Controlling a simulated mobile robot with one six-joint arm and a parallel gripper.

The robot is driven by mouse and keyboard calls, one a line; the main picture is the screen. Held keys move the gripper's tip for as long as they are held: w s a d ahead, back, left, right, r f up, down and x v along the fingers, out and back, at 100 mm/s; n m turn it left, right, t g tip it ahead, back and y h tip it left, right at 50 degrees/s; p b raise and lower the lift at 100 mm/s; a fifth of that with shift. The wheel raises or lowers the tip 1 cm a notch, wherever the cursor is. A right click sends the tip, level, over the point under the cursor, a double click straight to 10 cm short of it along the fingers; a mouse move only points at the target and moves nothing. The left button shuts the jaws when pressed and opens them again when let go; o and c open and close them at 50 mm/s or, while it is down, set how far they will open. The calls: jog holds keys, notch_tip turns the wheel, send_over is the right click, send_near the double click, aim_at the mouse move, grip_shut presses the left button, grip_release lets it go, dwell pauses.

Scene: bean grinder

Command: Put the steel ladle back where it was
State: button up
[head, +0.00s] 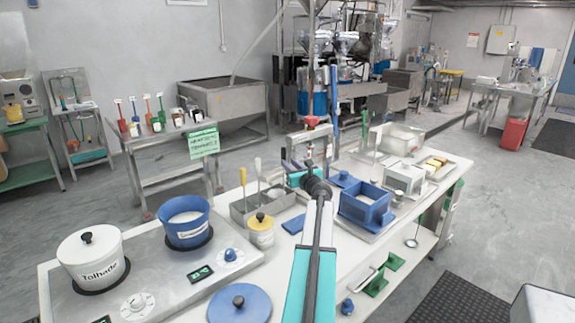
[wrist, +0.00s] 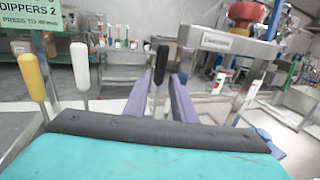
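My gripper (head: 306,158) is over the table behind the grey utensil bin. In the wrist view its two purple fingers (wrist: 161,92) stand apart, with a black-handled utensil (wrist: 160,68) upright between them. Space shows on both sides of the handle. Its lower end is hidden behind my gripper's teal body, so I cannot tell if it is the steel ladle. A long-stemmed steel ladle with a round bowl (head: 411,243) shows at the lower shelf on the right side of the table.
The grey bin (head: 240,214) holds yellow- and white-handled utensils. A blue pot (head: 187,222) and a white pot (head: 90,258) stand on the hob at left. A blue box (head: 365,205) and a grey scale-like box (head: 405,178) crowd the right side.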

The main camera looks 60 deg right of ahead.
jog(key=b+v, duration=0.1)
jog(key=v, duration=0.7)
jog(key=shift+s, duration=0.25)
jog(key=shift+a, duration=0.15)
dwell(0.6)
